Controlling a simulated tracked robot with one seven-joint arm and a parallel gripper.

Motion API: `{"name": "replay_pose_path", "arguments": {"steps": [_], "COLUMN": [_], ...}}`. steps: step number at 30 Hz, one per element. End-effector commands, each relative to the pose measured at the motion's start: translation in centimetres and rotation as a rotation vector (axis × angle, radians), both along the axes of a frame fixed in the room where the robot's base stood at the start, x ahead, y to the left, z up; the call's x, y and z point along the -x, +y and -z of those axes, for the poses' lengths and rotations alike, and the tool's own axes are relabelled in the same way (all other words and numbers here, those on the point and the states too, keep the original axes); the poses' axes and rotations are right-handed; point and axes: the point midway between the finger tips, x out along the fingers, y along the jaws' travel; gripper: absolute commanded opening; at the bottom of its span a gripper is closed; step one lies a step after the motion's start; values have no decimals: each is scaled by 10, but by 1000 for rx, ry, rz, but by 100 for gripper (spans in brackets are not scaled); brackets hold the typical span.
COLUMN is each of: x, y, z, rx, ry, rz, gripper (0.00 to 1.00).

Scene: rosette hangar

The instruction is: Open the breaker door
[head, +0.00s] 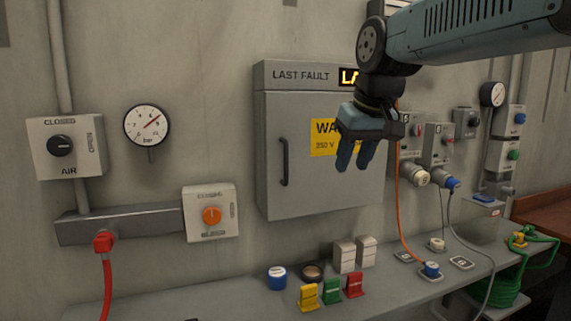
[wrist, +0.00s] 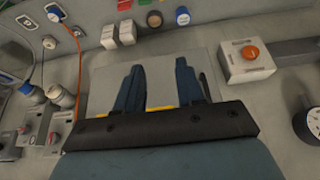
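The breaker door (head: 300,190) is the grey front of a wall cabinet, with a yellow warning label (head: 322,138) and a sign reading LAST FAULT above it. It looks closed. Its dark vertical handle (head: 284,162) is on the left side of the door. My gripper (head: 355,168) hangs in front of the door's right part, fingers down, covering part of the label and display. It is apart from the handle. In the wrist view the fingers (wrist: 160,88) stand apart with nothing between them, over the door (wrist: 161,62). The handle (wrist: 205,86) shows partly beside one finger.
A shelf (head: 240,304) below holds a blue-capped jar (head: 277,277), coloured blocks (head: 332,290) and white switches (head: 345,256). An orange-knob box (head: 211,213) is left of the cabinet. An orange cable (head: 399,213) hangs close to my gripper's right. The wall left of the door is clear beside the handle.

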Motion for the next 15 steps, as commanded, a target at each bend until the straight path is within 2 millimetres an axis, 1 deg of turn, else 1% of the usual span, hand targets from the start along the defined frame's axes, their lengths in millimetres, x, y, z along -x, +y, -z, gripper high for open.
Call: {"name": "replay_pose_path", "arguments": {"steps": [1, 3, 6, 10, 15], "x": [-17, -36, -59, -80, -92], "y": [14, 31, 54, 78, 94], "z": [-14, -33, -53, -72, -83], "rx": [0, 3, 4, 7, 8], "ry": [7, 15, 28, 38, 44], "rz": [-35, -80, -136, -191, -226], "gripper": [38, 38, 38, 38, 38]}}
